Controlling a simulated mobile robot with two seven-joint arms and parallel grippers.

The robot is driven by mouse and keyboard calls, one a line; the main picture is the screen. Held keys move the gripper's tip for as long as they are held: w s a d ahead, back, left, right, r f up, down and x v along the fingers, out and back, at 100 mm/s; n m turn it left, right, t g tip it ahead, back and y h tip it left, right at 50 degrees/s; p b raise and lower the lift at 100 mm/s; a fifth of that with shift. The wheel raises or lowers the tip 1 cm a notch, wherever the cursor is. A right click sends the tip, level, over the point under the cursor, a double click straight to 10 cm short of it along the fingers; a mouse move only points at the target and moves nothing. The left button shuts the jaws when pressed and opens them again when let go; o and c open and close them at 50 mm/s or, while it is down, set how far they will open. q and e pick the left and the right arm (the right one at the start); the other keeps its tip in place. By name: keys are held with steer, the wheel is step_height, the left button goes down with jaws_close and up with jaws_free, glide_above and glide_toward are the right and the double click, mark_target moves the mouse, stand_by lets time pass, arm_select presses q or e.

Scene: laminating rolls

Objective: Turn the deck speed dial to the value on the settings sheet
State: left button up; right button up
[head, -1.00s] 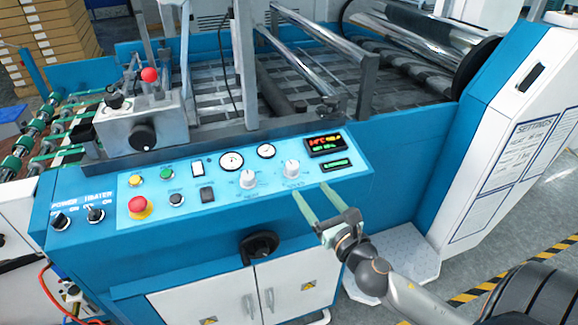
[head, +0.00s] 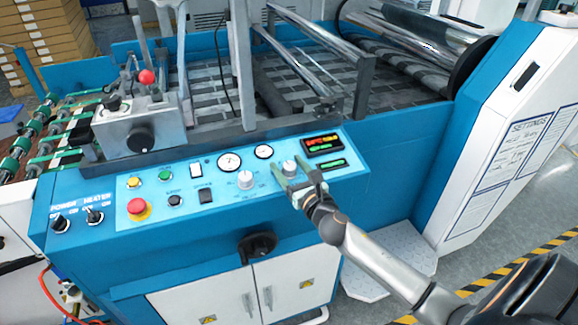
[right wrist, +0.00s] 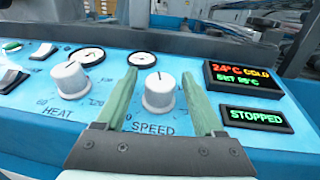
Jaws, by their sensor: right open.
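The speed dial is a white knob (right wrist: 159,92) labelled SPEED on the blue control panel (head: 110,208). It also shows in the head view (head: 290,168), partly behind the fingers. My right gripper (head: 295,172) is open, with its green fingers on either side of the knob. In the right wrist view the gripper (right wrist: 160,85) shows a gap between each finger and the knob. The settings sheet (head: 530,135) is on the white side cabinet at the right; its handwriting is too small to read. My left gripper is not in view.
The white HEAT knob (right wrist: 70,80) stands left of the speed knob. Two round gauges sit behind. A display reads 24°C COLD, set 95°C (right wrist: 240,78), and another reads STOPPED (right wrist: 256,118). A red emergency button (head: 138,208) is at the panel's left.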

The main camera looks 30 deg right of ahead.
jaws_close()
stand_by(0.5)
